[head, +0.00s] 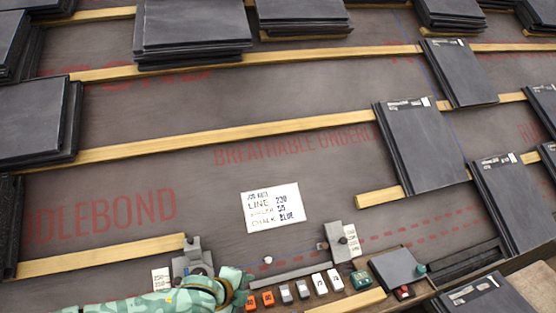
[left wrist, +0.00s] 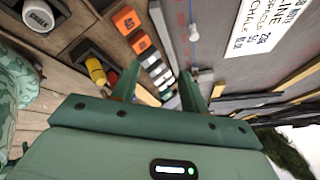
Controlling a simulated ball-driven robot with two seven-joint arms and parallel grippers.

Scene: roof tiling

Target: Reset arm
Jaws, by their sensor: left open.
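My left arm with a green camouflage pattern comes in along the bottom left of the head view. Its gripper (head: 240,290) is at the bottom edge, beside a row of small blocks (head: 302,290). In the left wrist view the two green fingers of the gripper (left wrist: 160,85) stand apart with nothing seen between them. Beyond them the same row shows, with orange, grey and white blocks. My right gripper is not in view.
Dark slate stacks (head: 418,145) lie on the sloped roof among wooden battens (head: 240,132). A white note card (head: 273,207) lies on the underlay. Grey clamp-like fixtures stand on both sides. The left wrist view shows a yellow-handled tool (left wrist: 96,70) and a labelled round container (left wrist: 38,15).

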